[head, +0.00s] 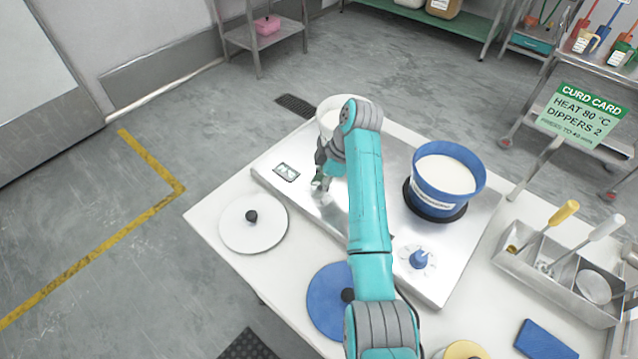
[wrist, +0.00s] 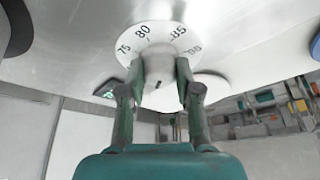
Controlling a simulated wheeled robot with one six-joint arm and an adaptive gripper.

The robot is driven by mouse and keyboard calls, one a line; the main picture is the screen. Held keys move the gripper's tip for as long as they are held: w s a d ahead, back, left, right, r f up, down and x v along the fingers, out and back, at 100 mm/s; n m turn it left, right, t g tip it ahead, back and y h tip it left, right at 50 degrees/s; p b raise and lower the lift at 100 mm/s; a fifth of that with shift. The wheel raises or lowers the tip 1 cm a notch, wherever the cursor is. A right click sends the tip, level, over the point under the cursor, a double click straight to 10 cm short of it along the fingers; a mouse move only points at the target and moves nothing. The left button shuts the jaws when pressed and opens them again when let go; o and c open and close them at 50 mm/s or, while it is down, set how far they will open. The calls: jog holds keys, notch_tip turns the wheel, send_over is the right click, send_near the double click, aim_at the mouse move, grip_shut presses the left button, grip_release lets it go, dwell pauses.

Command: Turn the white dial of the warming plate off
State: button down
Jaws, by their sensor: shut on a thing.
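The warming plate (head: 300,150) is a silver slab on the white table. A small dark mark shows on the dial. My gripper (wrist: 158,80) is shut on the dial, one finger on each side. In the head view my gripper (head: 320,183) is at the plate's front left, and it and the arm hide the white dial. A blue dial (head: 420,258) stands at the front right.
A white pot (head: 329,105) stands behind my arm, and a blue pot (head: 447,190) stands right of it. A small display (head: 286,172) is left of my gripper. A white lid (head: 240,236), a blue lid (head: 325,300) and a dipper caddy (head: 560,280) lie around the plate.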

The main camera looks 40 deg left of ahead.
jog(key=c, duration=0.8)
grip_release()
